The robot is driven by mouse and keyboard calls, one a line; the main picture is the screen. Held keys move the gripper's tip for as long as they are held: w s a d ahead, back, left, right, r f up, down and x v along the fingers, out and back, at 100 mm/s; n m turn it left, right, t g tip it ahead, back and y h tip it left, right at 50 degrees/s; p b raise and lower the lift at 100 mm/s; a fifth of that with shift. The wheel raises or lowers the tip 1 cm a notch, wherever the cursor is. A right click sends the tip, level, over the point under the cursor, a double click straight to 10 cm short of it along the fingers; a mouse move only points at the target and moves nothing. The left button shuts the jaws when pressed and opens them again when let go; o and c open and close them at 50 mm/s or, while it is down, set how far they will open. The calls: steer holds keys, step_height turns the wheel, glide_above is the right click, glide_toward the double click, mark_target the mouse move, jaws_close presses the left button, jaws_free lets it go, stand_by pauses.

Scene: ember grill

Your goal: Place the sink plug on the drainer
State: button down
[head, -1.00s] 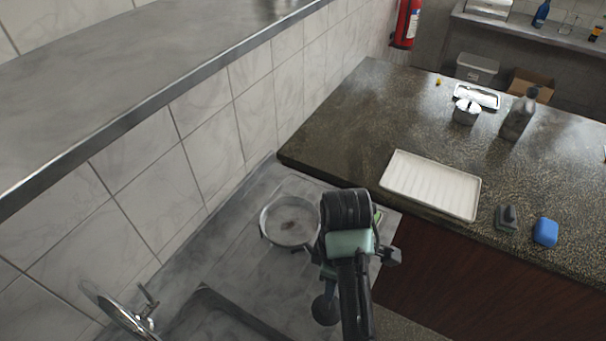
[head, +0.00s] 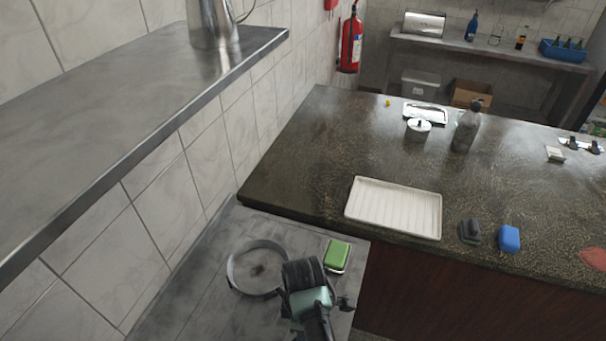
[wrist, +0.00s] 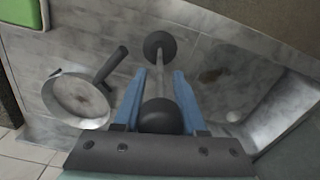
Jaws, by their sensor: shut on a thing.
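The sink plug (wrist: 159,45) shows in the wrist view as a dark disc and a thin pale rod, with a dark round knob (wrist: 160,117) at the near end. My gripper (wrist: 161,74) is shut on the plug, with a blue finger on each side of it. In the head view my gripper's body is over the grey worktop beside the pan, at the bottom middle; it hides the fingers and plug. The drainer (head: 393,226), a white ribbed tray, lies empty on the dark stone counter, up and right of my gripper.
A round pan (head: 232,272) and a green sponge (head: 338,252) lie on the grey worktop near my gripper. A dark scrubber (head: 469,232) and a blue block (head: 509,239) are right of the drainer. A metal pot (head: 418,131) and a bottle (head: 466,128) stand behind it.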

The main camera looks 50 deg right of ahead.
steer(key=shift+f, duration=0.3)
steer(key=shift+f, duration=0.15)
steer(key=shift+c, duration=2.3)
jaws_free()
step_height(320, 180, up, 12)
steer(key=shift+f, duration=0.25)
steer(key=shift+r, duration=0.45)
